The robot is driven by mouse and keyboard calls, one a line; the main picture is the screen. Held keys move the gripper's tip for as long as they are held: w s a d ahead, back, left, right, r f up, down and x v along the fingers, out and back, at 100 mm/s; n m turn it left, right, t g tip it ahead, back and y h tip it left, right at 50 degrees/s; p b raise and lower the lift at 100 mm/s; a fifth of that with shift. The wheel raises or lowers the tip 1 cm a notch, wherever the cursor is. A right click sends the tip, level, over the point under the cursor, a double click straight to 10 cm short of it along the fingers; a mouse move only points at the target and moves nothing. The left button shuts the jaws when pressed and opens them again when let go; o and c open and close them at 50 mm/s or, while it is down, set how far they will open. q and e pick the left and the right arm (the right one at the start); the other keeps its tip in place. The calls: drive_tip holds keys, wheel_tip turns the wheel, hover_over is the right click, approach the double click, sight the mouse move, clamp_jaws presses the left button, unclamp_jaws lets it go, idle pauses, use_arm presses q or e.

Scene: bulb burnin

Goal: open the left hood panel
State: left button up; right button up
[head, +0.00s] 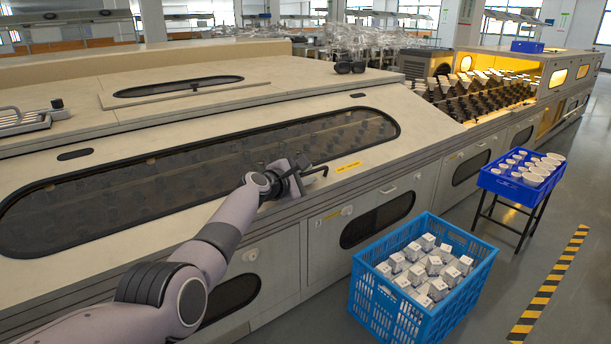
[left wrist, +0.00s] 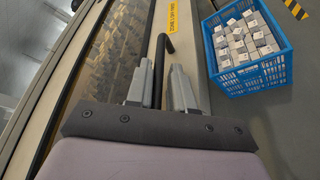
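The hood panel (head: 230,128) is a long, sloped beige cover with a dark see-through window (head: 200,165); it lies closed on the machine. A black bar handle (head: 317,170) sticks out near its lower edge, close to a yellow label. My left gripper (head: 299,174) is at this handle. In the left wrist view, the handle (left wrist: 160,68) runs between the two grey fingers of the left gripper (left wrist: 162,86). The fingers stand apart, with a gap beside the bar on the right, so they look open around it. My right gripper is not in view.
A blue crate (head: 366,297) of white boxes stands on the floor in front of the machine. A blue tray (head: 507,188) of white round parts sits on a stand at right. Lit racks of bulbs (head: 480,95) show at the back right. Yellow-black tape (head: 548,288) marks the floor.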

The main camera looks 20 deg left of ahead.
use_arm(q)
drive_tip(key=shift+s+a, duration=0.15)
drive_tip(key=shift+s+a, duration=0.1)
drive_tip(key=shift+s, duration=0.05)
drive_tip(key=shift+b+v, duration=0.55)
drive_tip(key=shift+v, duration=0.35)
drive_tip(key=shift+p+v, duration=0.45)
drive_tip(key=shift+v, duration=1.85)
drive_tip(key=shift+f, duration=0.1)
drive_tip(key=shift+s, duration=0.1)
drive_tip(key=v, duration=0.8)
drive_tip(key=shift+r+p, duration=0.25)
drive_tip(key=shift+p, duration=0.05)
